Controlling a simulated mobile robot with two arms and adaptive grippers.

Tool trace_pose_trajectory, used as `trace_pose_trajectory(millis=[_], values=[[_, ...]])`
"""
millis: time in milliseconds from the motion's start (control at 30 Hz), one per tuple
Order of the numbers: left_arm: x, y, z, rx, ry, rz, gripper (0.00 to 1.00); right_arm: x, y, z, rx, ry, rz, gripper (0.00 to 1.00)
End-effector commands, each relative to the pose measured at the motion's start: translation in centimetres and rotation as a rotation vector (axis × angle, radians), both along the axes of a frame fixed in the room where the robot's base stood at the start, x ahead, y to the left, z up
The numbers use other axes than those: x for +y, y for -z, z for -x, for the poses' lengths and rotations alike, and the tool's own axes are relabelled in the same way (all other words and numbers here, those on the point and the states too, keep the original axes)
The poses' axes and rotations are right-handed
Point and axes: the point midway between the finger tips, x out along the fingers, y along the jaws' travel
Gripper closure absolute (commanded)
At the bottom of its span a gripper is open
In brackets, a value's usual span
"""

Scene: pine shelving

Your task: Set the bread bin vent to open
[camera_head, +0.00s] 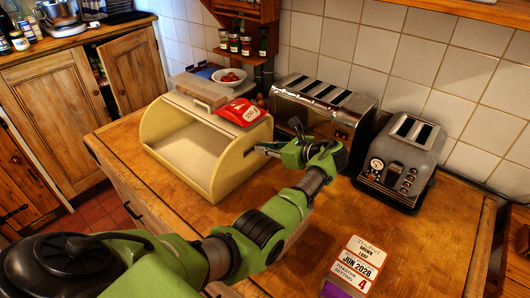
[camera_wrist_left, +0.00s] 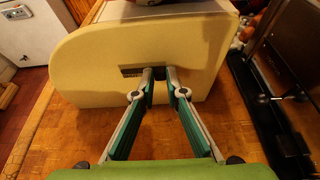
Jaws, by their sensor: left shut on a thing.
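The cream bread bin (camera_head: 228,172) stands open-fronted on the wooden counter in the head view. Its cream side panel (camera_wrist_left: 90,70) fills the upper part of the left wrist view. A dark slotted vent (camera_wrist_left: 131,71) shows on that panel, just left of my fingertips. My left gripper (camera_wrist_left: 159,74) is at the panel, its fingers closed together on a small part at the vent, which the fingertips mostly hide. In the head view my left gripper (camera_head: 266,149) reaches the bin's right side. How far the vent is open cannot be told. My right gripper is not in view.
A long toaster (camera_head: 318,108) stands close behind and right of my left gripper; a second toaster (camera_head: 402,158) is farther right. A red packet (camera_head: 241,112) and a wooden board (camera_head: 202,90) lie on the bin.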

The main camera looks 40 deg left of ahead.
Motion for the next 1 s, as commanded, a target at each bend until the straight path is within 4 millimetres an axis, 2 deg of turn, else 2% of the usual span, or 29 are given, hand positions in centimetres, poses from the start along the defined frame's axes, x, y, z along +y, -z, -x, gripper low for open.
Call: trace_pose_trajectory(millis=[100,267,300,333,733,867,1000], values=[[0.1,0.1,-0.1,-0.001,0.004,0.001,1.0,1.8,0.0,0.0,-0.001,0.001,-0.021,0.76],[0.1,0.1,-0.1,-0.001,0.004,0.001,1.0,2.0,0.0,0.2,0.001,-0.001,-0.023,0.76],[0.1,0.1,-0.1,0.0,0.003,0.001,0.78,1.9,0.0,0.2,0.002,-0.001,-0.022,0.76],[0.1,0.1,-0.1,0.0,0.003,0.001,0.71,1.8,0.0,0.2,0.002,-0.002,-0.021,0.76],[-0.3,-0.1,-0.1,0.0,0.003,0.001,0.71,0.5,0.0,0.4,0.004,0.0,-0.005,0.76],[-1.9,-0.6,0.0,-0.001,0.006,0.001,0.71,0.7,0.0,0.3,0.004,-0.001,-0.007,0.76],[-4.6,-1.8,0.2,0.0,0.006,0.001,0.71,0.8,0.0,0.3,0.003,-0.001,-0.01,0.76]])
